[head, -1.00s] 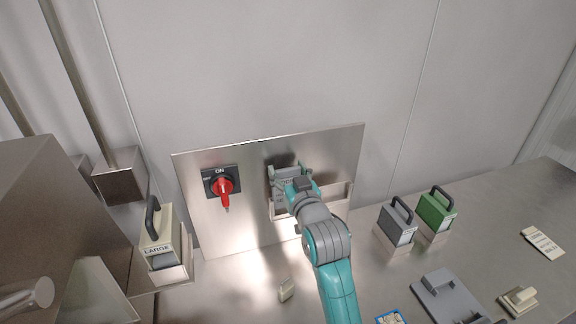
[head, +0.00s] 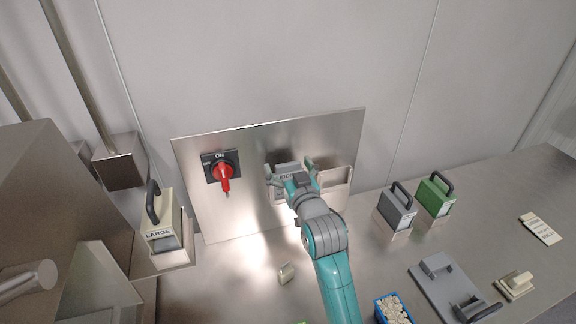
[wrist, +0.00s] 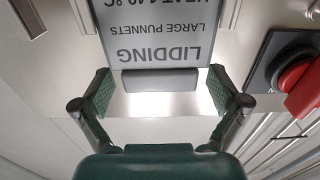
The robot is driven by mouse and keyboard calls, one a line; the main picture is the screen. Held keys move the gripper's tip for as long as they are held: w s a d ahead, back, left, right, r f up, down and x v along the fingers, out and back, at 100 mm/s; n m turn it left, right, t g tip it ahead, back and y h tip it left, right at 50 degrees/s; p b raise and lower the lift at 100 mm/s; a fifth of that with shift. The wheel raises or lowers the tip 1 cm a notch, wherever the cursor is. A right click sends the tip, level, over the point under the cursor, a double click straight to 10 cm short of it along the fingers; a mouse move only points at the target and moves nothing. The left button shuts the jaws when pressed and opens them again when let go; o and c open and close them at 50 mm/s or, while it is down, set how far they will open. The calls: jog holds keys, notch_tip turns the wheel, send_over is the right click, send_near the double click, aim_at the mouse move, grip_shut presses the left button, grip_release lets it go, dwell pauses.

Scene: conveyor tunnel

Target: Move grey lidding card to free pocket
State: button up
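The grey lidding card (head: 287,169) stands upright at the steel wall panel, partly hidden behind my gripper in the head view. In the wrist view the card (wrist: 160,40) shows upside-down print, LIDDING and LARGE PUNNETS, with a grey bar (wrist: 160,79) along its near edge. My gripper (head: 292,170) is open in front of the card. In the wrist view its green-padded fingers (wrist: 162,92) stand either side of the bar with clear gaps. A steel pocket (head: 342,181) to the right of the card looks empty; its left part is hidden.
A red rotary switch (head: 223,172) sits left of the card on the panel (head: 250,222). Handled grey (head: 396,215) and green (head: 434,197) blocks stand to the right. A cream LARGE block (head: 161,228) stands left. Fixtures and a blue box (head: 393,308) lie in front.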

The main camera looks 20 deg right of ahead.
jog(key=s, duration=1.2)
dwell(0.9)
